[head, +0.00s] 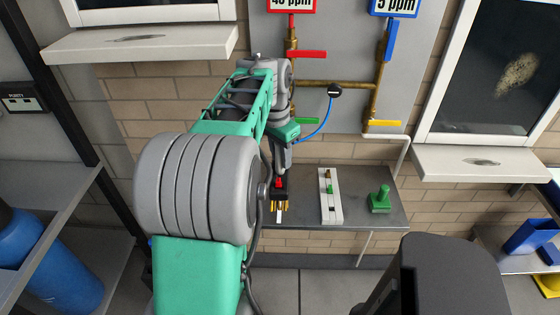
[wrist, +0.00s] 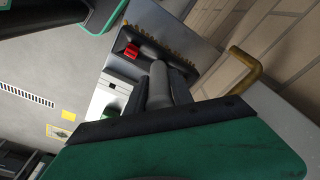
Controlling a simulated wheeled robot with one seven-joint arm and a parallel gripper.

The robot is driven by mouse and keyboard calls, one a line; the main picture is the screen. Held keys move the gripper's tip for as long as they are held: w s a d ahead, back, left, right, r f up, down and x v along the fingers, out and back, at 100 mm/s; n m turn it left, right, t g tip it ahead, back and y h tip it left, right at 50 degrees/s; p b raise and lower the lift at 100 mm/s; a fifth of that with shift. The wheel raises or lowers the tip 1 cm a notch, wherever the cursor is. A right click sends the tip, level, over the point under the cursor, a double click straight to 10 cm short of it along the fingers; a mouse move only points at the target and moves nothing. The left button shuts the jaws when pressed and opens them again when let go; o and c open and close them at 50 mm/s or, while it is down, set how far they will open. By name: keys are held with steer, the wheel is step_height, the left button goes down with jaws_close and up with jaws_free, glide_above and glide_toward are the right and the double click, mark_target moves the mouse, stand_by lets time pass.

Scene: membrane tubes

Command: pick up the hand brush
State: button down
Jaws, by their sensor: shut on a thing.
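The hand brush has a dark block with golden bristles along its edge. In the head view the brush (head: 280,194) is at the left end of the grey metal shelf, with a red part on it. In the wrist view the brush (wrist: 150,47) lies just beyond the fingertips, and a grey rounded handle (wrist: 158,85) runs between the fingers. My gripper (wrist: 165,82) is shut on this handle. In the head view my gripper (head: 281,168) is directly above the brush and partly hides it. I cannot tell whether the brush touches the shelf.
On the shelf (head: 305,178) to the right stand a white holder (head: 331,196) with small coloured parts and a green knobbed piece (head: 380,199). Brass pipes (head: 335,84) with coloured valve handles run on the wall panel behind. A brass pipe (wrist: 240,68) also shows right of the fingers.

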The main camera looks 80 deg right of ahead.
steer(key=s+a+r, duration=0.5)
steer(key=a+r, duration=0.3)
steer(key=a, duration=0.3)
steer(key=shift+s+r+b, duration=0.2)
steer(key=shift+s+b, duration=0.1)
steer(key=shift+s, duration=0.1)
steer(key=c, duration=1.6)
jaws_free()
jaws_close()
steer(key=shift+w, duration=0.1)
